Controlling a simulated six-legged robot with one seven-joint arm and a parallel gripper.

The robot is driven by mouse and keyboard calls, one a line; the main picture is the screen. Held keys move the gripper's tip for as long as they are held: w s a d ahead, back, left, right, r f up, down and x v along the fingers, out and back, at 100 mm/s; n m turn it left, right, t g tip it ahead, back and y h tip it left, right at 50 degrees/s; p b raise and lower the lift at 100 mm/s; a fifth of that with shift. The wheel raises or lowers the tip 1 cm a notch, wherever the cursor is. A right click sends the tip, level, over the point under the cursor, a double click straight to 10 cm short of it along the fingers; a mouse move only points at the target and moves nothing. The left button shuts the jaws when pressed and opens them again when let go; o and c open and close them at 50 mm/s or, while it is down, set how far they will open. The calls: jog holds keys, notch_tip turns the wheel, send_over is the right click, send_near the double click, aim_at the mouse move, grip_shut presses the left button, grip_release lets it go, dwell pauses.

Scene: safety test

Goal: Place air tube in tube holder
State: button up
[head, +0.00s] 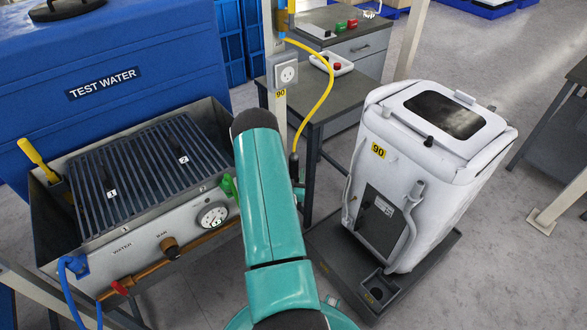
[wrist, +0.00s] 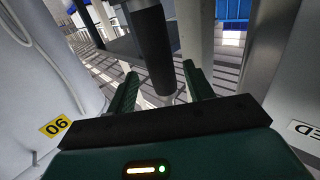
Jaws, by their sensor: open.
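A yellow hose (head: 326,88), which looks like the air tube, hangs in a curve from the post and has a dark end piece (head: 293,165) beside my arm. In the wrist view a dark cylinder (wrist: 150,35), likely that end piece, stands between the two green fingers of my gripper (wrist: 160,69). The fingers are open, with gaps visible on both sides of the cylinder. In the head view my arm hides most of my gripper. I cannot tell for certain which part is the tube holder; a round opening (head: 377,284) shows in the dark base under the white machine.
The white machine (head: 420,160) marked 90 stands close on the right. A metal trough (head: 150,222) with a grate and gauge is on the left, before the blue water tank (head: 100,90). A grey table (head: 345,97) stands behind the hose. Open floor lies beyond the machine.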

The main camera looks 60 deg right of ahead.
jog(key=v, duration=0.8)
jog(key=shift+a, duration=0.2)
